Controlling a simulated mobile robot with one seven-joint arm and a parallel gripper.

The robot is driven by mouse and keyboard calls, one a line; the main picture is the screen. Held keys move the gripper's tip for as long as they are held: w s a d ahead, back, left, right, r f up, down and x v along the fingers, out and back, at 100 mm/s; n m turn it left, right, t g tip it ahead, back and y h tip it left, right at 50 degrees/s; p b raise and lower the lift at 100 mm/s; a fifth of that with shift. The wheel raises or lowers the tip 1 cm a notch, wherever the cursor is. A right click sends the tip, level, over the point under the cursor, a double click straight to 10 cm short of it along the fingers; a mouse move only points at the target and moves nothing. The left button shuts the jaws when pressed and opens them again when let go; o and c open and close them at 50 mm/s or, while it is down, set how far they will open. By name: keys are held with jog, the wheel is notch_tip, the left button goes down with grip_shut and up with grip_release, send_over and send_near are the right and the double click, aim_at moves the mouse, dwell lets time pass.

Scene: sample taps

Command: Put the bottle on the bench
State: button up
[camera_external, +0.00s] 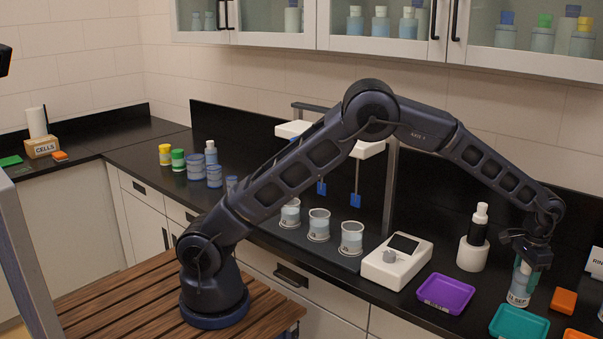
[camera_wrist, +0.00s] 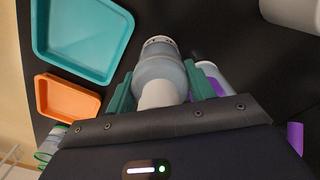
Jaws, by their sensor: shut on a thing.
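The bottle (camera_external: 518,293) is pale with a blue-grey body and a printed label. It is upright at the right of the black bench (camera_external: 492,287), just behind the teal tray. My gripper (camera_external: 526,262) is above it, shut on its upper part. In the wrist view the bottle (camera_wrist: 158,72) lies between the two green fingers of my gripper (camera_wrist: 160,92). Its base looks close to the bench; I cannot tell whether it touches.
A teal tray (camera_external: 518,323), a purple tray (camera_external: 446,293) and an orange block (camera_external: 563,301) are nearby. Another purple-labelled container (camera_wrist: 212,76) is beside the held bottle. A white instrument (camera_external: 397,262) stands further left.

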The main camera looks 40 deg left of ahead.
jog(key=shift+f, duration=0.1)
jog(key=o, duration=1.1)
notch_tip(320, 180, up, 12)
jog(key=shift+r, duration=0.15)
